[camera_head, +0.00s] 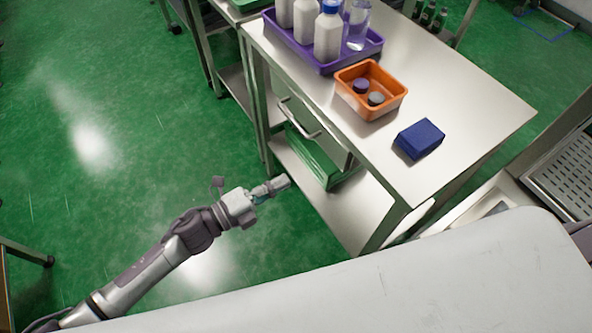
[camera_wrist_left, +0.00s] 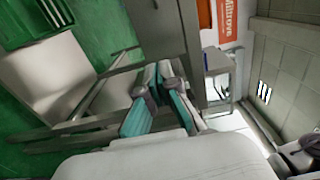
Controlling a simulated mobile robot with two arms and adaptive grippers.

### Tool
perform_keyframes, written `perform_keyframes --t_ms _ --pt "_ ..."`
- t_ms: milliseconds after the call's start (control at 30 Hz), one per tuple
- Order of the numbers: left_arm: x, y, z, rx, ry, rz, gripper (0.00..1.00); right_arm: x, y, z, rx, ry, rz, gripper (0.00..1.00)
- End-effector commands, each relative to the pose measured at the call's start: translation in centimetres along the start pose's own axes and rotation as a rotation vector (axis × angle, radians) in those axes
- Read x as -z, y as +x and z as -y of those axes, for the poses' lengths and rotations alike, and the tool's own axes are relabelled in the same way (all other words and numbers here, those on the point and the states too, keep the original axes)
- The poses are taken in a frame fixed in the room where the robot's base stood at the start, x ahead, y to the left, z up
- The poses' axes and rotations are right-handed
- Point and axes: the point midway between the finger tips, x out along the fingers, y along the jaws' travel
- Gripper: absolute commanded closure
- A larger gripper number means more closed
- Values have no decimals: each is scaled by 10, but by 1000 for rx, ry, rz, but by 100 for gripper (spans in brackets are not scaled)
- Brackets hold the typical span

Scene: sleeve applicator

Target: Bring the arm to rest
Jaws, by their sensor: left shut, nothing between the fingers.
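My left arm reaches in from the lower left in the head view. Its gripper (camera_head: 276,188) is shut and empty, out over the green floor just left of the steel table's lower shelf. In the left wrist view the two fingers of the left gripper (camera_wrist_left: 160,76) come together with nothing between them. The gripper is apart from the table and from everything on it. My right gripper is in neither view.
A steel table (camera_head: 470,110) stands to the right with a lower shelf (camera_head: 345,215). On it are a purple tray (camera_head: 330,66) of bottles, an orange bin (camera_head: 374,110) with two caps and a blue box (camera_head: 420,139). The green floor (camera_head: 110,120) at left is mostly clear.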

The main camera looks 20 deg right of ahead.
Motion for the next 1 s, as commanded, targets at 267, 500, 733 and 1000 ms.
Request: perform_keyframes --t_ms 267,500,733,1000 --pt "0 -8 0 1 0 -1 100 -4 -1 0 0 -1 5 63" --pt "-38 -22 -37 -52 -171 174 100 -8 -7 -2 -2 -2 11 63" --pt "-92 -107 -167 -173 -684 667 100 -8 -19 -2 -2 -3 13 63" --pt "-27 -238 -312 -281 -1232 1184 100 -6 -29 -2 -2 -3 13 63"
